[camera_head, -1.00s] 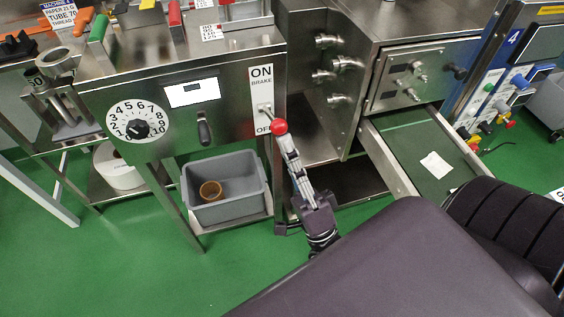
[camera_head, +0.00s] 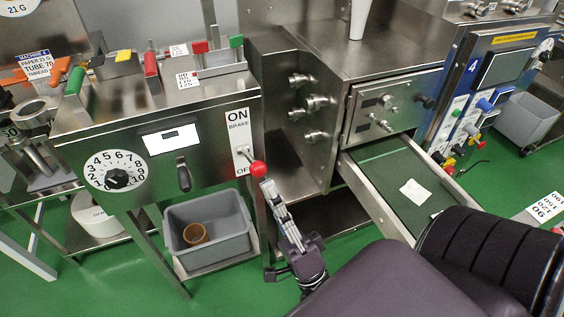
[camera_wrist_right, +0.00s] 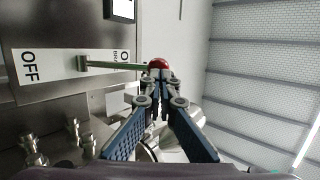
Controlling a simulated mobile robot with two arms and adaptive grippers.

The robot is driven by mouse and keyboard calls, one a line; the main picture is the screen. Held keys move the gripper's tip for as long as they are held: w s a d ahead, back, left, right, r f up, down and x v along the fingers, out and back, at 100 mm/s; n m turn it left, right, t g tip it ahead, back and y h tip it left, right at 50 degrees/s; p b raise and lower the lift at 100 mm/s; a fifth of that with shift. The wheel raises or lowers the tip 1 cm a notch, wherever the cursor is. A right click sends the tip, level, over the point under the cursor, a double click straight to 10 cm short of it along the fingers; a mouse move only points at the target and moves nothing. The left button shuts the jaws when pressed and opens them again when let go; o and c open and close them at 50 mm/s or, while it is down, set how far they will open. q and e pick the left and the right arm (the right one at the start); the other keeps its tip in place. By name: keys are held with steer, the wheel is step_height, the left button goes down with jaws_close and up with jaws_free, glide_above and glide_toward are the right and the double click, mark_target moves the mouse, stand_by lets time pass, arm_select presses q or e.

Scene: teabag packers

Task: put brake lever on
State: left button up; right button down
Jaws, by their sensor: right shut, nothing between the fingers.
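The brake lever is a thin rod with a red ball knob (camera_head: 258,168), sticking out of the white ON/BRAKE/OFF plate (camera_head: 239,128) on the steel machine front. The rod leaves the plate near the OFF end. In the right wrist view the red knob (camera_wrist_right: 158,63) is just beyond my fingertips, and the rod (camera_wrist_right: 115,66) runs left to the plate beside OFF. My right gripper (camera_head: 266,186) is shut with nothing held. Its tips are at the knob, on the side below it in the head view; I cannot tell whether they touch. My left gripper is not in view.
A numbered dial (camera_head: 117,178) and a small black handle (camera_head: 183,174) are left of the plate. A grey bin (camera_head: 207,232) stands under the machine. Steel knobs (camera_head: 315,103) and an open green-floored drawer (camera_head: 390,183) are to the right.

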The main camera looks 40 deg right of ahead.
steer(key=v, duration=1)
steer(key=shift+s+f, duration=0.25)
steer(key=shift+f, duration=0.05)
